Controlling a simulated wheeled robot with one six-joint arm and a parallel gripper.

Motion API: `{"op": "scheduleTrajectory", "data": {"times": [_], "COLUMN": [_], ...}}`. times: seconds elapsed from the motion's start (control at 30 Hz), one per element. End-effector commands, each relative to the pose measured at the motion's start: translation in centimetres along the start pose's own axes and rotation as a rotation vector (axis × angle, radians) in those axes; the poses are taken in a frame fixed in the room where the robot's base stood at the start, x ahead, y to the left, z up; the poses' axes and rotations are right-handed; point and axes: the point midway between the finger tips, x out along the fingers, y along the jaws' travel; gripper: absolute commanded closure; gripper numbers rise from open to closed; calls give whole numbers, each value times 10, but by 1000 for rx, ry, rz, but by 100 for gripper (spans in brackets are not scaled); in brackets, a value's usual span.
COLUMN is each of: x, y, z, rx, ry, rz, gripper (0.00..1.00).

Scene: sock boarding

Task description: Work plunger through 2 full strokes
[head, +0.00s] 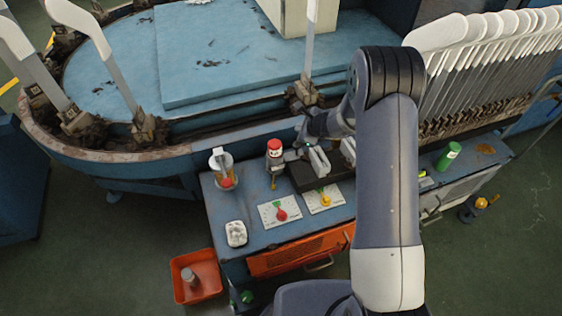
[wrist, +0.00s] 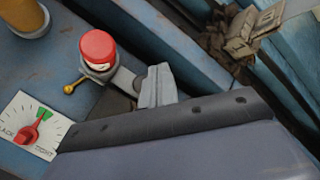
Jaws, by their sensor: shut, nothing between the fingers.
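A red knob (head: 274,144) tops a short grey upright body on the blue bench, apparently the plunger. In the wrist view the red knob (wrist: 97,45) is up close, with a pale band beneath it and a small brass ball-ended lever (wrist: 70,88) at its side. My gripper (head: 319,160) is low over the bench, right of the knob. In the wrist view the gripper (wrist: 158,86) is shut and empty, beside the knob and apart from it. The base of the knob's body is partly hidden.
A clear jar with red inside (head: 222,170) stands left of the knob. Dial plates with a red pointer (head: 281,213) and a yellow pointer (head: 325,199) lie in front. A dark block (head: 303,180) is under my gripper. A blue conveyor (head: 120,160) runs behind.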

Motion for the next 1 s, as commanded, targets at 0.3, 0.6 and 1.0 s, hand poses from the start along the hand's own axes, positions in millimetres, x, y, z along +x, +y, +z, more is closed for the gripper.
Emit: {"op": "scheduleTrajectory", "data": {"times": [0.3, 0.6, 1.0], "x": [-4, -21, -27], "y": [-7, -16, -20], "z": [8, 17, 20], "rx": [-5, -4, 0], "ry": [-16, -8, 0], "rz": [-2, 0, 0], "gripper": [100, 100, 100]}}
